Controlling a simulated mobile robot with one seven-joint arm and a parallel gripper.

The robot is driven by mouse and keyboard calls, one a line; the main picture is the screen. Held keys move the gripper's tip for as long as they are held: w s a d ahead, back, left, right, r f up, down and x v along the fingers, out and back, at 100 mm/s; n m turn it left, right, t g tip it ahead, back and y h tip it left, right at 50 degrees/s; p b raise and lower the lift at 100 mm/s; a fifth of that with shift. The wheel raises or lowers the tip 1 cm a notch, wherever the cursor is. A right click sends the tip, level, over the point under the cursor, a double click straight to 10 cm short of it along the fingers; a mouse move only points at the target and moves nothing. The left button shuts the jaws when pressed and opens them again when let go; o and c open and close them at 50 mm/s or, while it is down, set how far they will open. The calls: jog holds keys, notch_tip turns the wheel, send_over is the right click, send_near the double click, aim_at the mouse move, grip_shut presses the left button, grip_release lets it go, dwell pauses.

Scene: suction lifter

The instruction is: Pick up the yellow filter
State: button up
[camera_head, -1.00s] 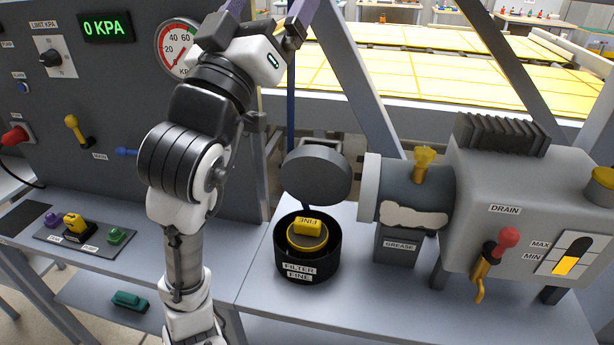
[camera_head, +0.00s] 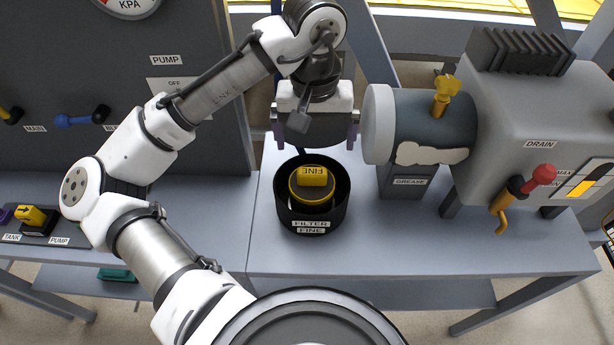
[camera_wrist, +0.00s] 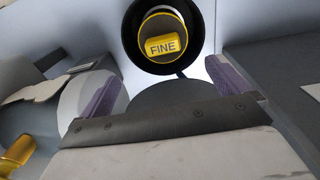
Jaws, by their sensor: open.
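The yellow filter (camera_head: 311,180) is a round cap with a raised block labelled FINE. It sits inside the open black canister (camera_head: 287,209), labelled FILTER FINE, on the grey bench. In the wrist view the filter (camera_wrist: 162,46) is at the top, ringed by the black canister wall (camera_wrist: 133,56). My gripper (camera_head: 316,142) is above and just behind the canister in the head view, apart from the filter. Its two purple fingers are spread wide with nothing held. In the wrist view a dark rounded shape (camera_wrist: 172,94) shows between the fingers, partly hidden by the gripper body.
A grey machine (camera_head: 545,115) with a cylinder (camera_head: 432,115), yellow valve and red-tipped drain lever stands right of the canister. A control panel (camera_head: 110,90) rises at the left. The bench (camera_head: 420,250) is clear in front of the canister.

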aim_at(312, 171)
jog(key=shift+a+f, duration=0.25)
notch_tip(312, 171, down, 8)
jog(key=shift+s+f, duration=0.1)
jog(key=shift+s, duration=0.05)
jog(key=shift+d+f+p, duration=0.1)
jog(key=shift+f+p, duration=0.45)
jog(key=shift+f, duration=2.1)
jog(key=shift+c, duration=0.4)
jog(key=c, duration=0.8)
